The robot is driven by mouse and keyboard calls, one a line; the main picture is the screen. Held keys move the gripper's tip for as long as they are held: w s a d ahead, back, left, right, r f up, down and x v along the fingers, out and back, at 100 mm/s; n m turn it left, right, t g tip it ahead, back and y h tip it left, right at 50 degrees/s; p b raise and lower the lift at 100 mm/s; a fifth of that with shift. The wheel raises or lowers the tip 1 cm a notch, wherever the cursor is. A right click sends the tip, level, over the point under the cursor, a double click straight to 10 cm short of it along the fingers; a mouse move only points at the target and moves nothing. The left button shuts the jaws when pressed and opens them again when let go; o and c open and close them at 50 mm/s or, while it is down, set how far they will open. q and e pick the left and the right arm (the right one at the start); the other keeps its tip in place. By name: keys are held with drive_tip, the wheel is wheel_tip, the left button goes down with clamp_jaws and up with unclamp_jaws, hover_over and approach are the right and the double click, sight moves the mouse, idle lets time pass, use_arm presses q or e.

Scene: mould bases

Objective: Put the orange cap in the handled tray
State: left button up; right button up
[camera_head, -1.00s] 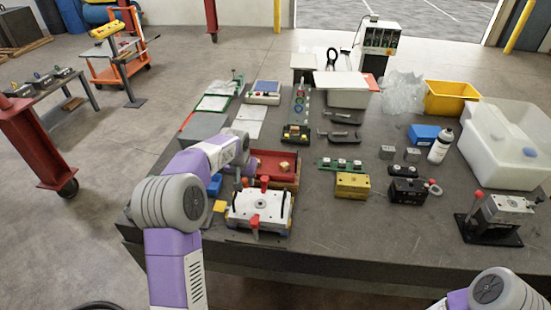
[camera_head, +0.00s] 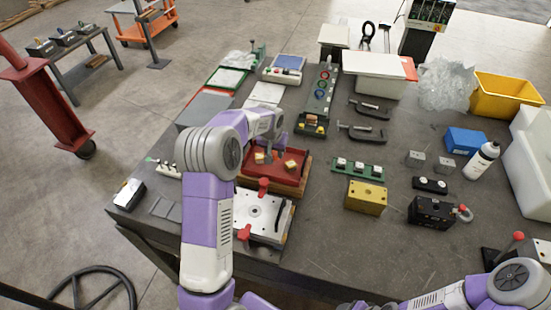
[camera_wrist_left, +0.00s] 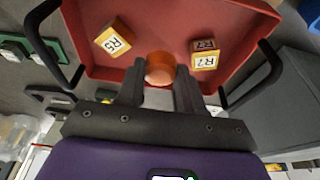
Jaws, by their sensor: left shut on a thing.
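The handled tray (camera_head: 277,179) is a shallow red tray behind the white mould base; in the left wrist view the red tray (camera_wrist_left: 225,20) shows black handles on two opposite sides. My left gripper (camera_head: 268,156) is over the tray. In the left wrist view the left gripper (camera_wrist_left: 160,78) is shut on the orange cap (camera_wrist_left: 160,66), a small round piece between its fingertips. I cannot tell whether the cap touches the tray floor. The cap is hidden in the head view. My right arm shows at the lower right, its gripper out of view.
Yellow blocks marked R5 (camera_wrist_left: 113,38) and R7 (camera_wrist_left: 205,60) lie in the tray. The white mould base (camera_head: 262,213) with red knobs stands in front of the tray. A green strip (camera_head: 357,168) and a yellow block (camera_head: 366,197) lie to its right.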

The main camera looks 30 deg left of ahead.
sight(274, 155)
use_arm(q)
wheel_tip(274, 155, down, 4)
drive_tip(key=shift+r, duration=0.1)
drive_tip(key=shift+w, duration=0.1)
drive_tip(key=shift+f, duration=0.2)
drive_tip(key=o, duration=0.7)
drive_tip(key=shift+f, duration=0.1)
drive_tip(key=v, duration=1.2)
drive_tip(key=shift+r, duration=0.25)
